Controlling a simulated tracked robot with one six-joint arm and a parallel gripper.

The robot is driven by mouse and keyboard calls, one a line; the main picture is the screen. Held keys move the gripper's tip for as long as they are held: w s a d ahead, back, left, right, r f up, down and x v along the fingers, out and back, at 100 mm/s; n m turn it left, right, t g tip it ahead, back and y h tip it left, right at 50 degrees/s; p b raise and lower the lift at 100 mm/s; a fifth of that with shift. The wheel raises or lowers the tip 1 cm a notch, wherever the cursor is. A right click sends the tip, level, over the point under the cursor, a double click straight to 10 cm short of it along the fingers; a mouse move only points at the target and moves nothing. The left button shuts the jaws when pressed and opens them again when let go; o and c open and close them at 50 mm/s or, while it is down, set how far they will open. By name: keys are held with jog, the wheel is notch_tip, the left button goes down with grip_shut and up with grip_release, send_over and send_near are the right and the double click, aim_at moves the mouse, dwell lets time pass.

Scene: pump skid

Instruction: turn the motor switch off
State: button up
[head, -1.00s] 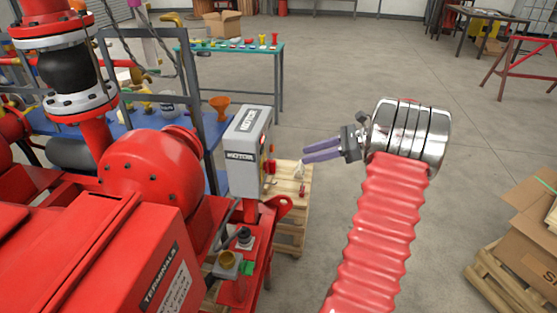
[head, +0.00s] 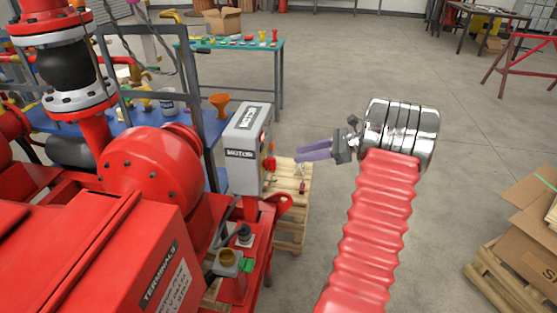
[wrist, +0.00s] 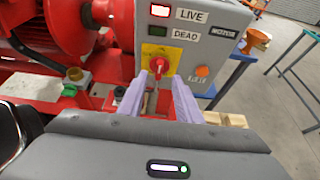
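The grey motor box (head: 245,150) stands at the centre left in the head view, with its front facing my gripper. In the wrist view its front (wrist: 205,45) carries a red rotary switch (wrist: 159,66) on a yellow plate (wrist: 150,50). The switch handle looks roughly upright. Above it, the lamp labelled LIVE (wrist: 160,10) looks lit; the lamp labelled DEAD (wrist: 157,31) is dark green. My gripper (wrist: 157,90) is open and empty, its purple fingers either side of the switch in the picture and apparently short of it. In the head view, my gripper (head: 299,153) is right of the box, with a gap between.
An orange round button (wrist: 202,71) sits on the box right of the switch. A wooden pallet (head: 290,190) lies below and behind. Red pump parts (head: 150,170) fill the left. The floor to the right is clear up to a pallet with cardboard boxes (head: 525,220).

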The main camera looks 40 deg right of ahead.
aim_at(270, 164)
jog(key=x, duration=0.9)
jog(key=shift+w+a, duration=0.1)
grip_shut()
jog(key=shift+a, duration=0.15)
